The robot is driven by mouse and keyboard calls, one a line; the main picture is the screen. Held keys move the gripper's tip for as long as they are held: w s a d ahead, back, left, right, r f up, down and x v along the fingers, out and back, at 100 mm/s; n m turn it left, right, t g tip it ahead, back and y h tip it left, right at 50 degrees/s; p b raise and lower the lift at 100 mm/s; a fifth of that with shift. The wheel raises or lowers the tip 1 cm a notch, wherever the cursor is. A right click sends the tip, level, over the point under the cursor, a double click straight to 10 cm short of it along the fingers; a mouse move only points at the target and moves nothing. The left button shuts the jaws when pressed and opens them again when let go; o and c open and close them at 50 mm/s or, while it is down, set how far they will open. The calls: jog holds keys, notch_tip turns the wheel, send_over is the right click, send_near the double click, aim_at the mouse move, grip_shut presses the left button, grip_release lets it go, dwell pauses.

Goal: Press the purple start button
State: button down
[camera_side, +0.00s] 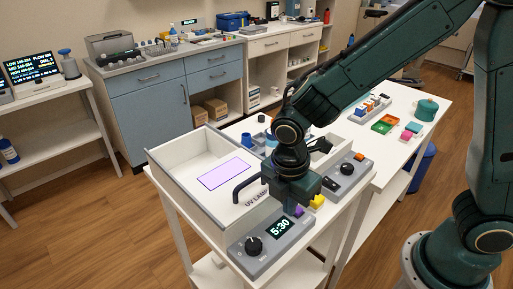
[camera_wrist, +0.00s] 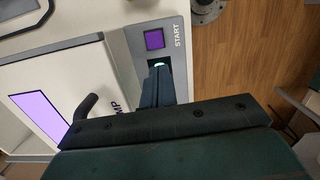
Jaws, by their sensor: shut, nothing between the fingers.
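The purple start button (camera_wrist: 154,39) is a square in a dark frame on a grey control panel (camera_wrist: 120,45), beside the word START. In the side view a bit of the purple button (camera_side: 298,211) shows just below my gripper (camera_side: 297,203), next to the lit 5:30 display (camera_side: 280,228). In the wrist view my gripper (camera_wrist: 158,68) is shut and empty, its dark fingers over the display, which is mostly hidden. The fingertips appear just short of the button in that picture. I cannot tell their height above the panel.
The white UV lamp box (camera_side: 165,174) with a black handle (camera_side: 247,184) and purple-lit window stands beside the panel. A black knob (camera_side: 254,245) is at the panel's near end. A yellow block (camera_side: 317,201) and another control unit (camera_side: 345,180) lie behind my gripper.

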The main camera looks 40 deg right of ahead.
notch_tip(320, 180, up, 13)
jog(key=a, duration=0.1)
jog(key=shift+a+f, duration=0.15)
dwell(0.8)
jog(key=s+d+r+m+t, duration=0.2)
jog(key=s+d+m, duration=0.4)
jog(key=m, duration=0.3)
jog(key=s+d+r+m+t+y, duration=0.1)
jog(key=s+d+r+m+t, duration=0.1)
jog(key=s+d+m, duration=0.4)
jog(key=d+m+t, duration=0.1)
jog(key=d+m, duration=0.1)
jog(key=m, duration=0.1)
jog(key=shift+s+d+r+m+t, duration=0.25)
jog(key=shift+d+r+m+t, duration=0.05)
jog(key=shift+d+r, duration=0.05)
